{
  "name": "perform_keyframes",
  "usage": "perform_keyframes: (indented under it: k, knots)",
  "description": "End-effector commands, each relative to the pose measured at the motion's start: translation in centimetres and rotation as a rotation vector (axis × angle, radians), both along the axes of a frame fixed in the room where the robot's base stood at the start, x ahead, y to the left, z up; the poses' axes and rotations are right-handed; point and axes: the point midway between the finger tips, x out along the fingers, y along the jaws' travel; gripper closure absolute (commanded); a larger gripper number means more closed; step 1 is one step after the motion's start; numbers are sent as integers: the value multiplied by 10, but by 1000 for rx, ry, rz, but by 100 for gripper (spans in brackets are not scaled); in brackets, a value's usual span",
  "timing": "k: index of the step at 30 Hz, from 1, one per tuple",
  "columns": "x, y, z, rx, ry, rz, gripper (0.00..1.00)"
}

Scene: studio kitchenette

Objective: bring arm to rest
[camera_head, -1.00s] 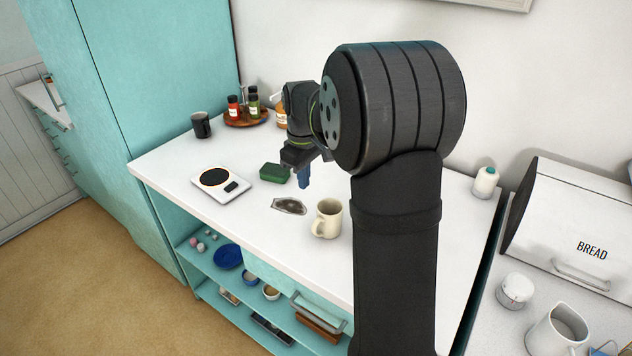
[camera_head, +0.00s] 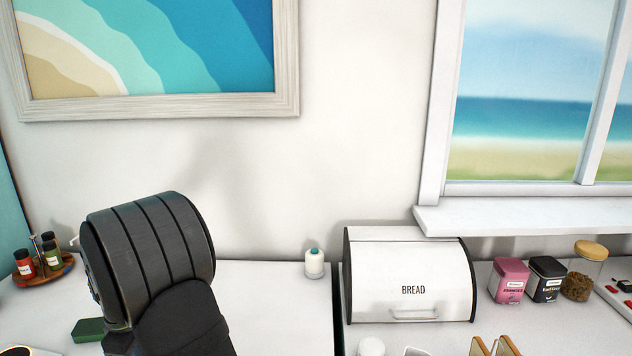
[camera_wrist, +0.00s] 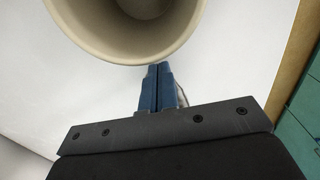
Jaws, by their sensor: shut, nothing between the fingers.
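My gripper (camera_wrist: 157,72) shows in the wrist view with its two blue fingers together and nothing between them. A cream mug (camera_wrist: 185,35) stands just beyond the fingertips at the top of the wrist view, its open rim facing the camera. I cannot tell whether the fingers touch it. In the head view my dark arm fills the lower left, and the gripper is out of sight there.
The white counter (camera_head: 280,320) has a small white bottle (camera_head: 314,263) near the wall. A bread box (camera_head: 408,280) stands right of it, with tins (camera_head: 510,280) beyond. A green block (camera_head: 88,330) and a round tray of bottles (camera_head: 62,272) are at the left.

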Motion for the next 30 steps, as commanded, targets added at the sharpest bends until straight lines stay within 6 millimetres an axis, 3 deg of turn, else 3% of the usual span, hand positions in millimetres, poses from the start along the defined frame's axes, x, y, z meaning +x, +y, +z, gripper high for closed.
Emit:
perform_keyframes:
  k: [2,9,26,30]
  knots:
    - [0,-11,-9,-1,0,-2,100]
    - [0,-37,-7,1,-1,-2,100]
    - [0,-34,-7,0,-1,-1,100]
    - [0,-16,-7,0,0,1,100]
